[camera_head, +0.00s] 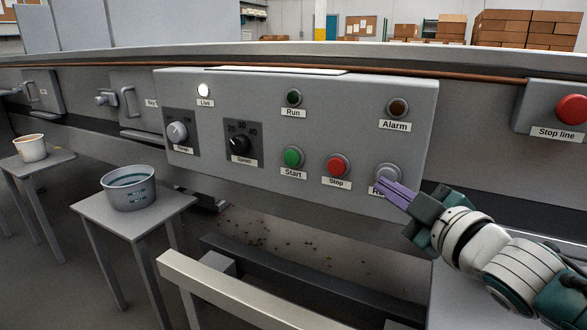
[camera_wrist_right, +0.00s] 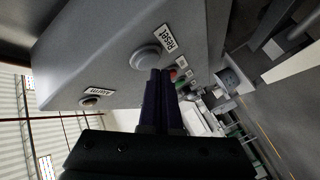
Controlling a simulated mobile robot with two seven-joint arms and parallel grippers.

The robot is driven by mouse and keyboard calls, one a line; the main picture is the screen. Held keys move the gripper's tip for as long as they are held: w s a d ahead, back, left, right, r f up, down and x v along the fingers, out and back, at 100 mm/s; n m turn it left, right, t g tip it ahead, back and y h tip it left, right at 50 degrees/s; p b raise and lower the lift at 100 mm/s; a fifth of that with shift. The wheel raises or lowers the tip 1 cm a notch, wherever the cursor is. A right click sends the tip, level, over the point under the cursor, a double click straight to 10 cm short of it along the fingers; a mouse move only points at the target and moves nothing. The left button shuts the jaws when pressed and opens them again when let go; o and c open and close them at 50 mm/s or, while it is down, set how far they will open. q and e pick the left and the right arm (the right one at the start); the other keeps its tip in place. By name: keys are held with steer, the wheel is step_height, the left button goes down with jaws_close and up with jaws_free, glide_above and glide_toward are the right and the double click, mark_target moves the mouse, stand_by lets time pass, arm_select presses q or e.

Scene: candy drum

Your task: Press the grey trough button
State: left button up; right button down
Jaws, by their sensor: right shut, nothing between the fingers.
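A round grey button (camera_head: 388,174) sits at the lower right of the grey control panel (camera_head: 360,110). Its label is partly hidden in the head view and reads "Reset" in the wrist view, where the button (camera_wrist_right: 146,58) shows beside the fingertips. My left gripper is out of view.
The red Stop button (camera_head: 336,165) and green Start button (camera_head: 292,157) are left of the grey button. The Alarm lamp (camera_head: 398,108) is above. A red Stop line button (camera_head: 572,109) is far right. A grey bucket (camera_head: 129,190) stands on a stool. A pale rail (camera_head: 225,290) runs below.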

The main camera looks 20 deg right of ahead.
steer(key=shift+s+a, duration=0.15)
steer(key=s+a+p, duration=0.2)
steer(key=s+a, duration=0.1)
steer(key=shift+s+a, duration=0.1)
steer(key=shift+a, duration=0.3)
stand_by(0.3)
stand_by(0.6)
